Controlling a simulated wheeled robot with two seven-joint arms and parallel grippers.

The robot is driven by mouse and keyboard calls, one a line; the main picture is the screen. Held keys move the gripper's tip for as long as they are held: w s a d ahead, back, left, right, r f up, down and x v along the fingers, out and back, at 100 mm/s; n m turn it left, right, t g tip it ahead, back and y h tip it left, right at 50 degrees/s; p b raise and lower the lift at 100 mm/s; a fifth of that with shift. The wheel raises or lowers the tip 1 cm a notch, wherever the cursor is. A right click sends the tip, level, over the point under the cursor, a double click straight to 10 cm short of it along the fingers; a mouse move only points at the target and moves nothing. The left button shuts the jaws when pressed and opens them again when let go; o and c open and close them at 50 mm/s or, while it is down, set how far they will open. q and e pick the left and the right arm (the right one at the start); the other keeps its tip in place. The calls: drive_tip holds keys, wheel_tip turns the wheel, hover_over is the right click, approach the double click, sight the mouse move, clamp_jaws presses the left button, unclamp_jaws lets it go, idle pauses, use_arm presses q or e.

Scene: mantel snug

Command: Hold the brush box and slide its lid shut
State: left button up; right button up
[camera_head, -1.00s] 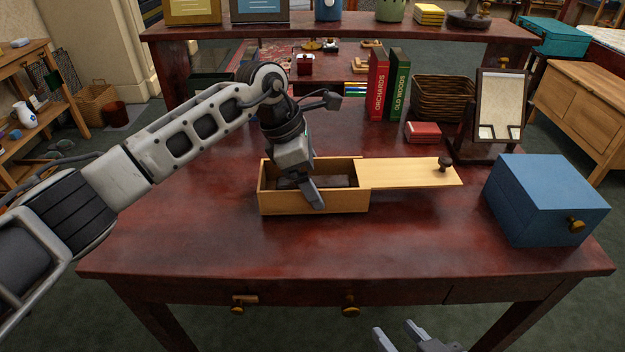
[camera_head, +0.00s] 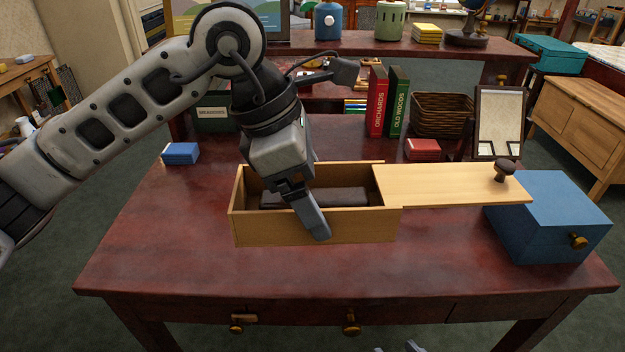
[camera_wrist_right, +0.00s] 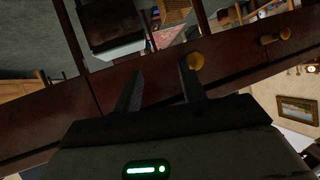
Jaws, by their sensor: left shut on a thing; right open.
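The brush box (camera_head: 345,225) is light wood, open at the top left, with a dark brown block (camera_head: 340,195) inside. Its flat lid (camera_head: 440,186) with a dark knob (camera_head: 504,170) is slid far out to the right. My left gripper (camera_head: 302,208) is shut on the box's front wall, one finger outside it. The other finger is mostly hidden.
The blue box (camera_head: 545,220) with a brass knob stands at the table's right. Behind are red and green books (camera_head: 387,100), a wicker basket (camera_head: 442,115), a red block (camera_head: 422,149) and a framed stand (camera_head: 498,120). A small blue block (camera_head: 181,153) lies left. The table's front (camera_head: 250,280) is clear.

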use_arm(q)
drive_tip(key=shift+s+r, duration=0.25)
drive_tip(key=shift+s, duration=0.25)
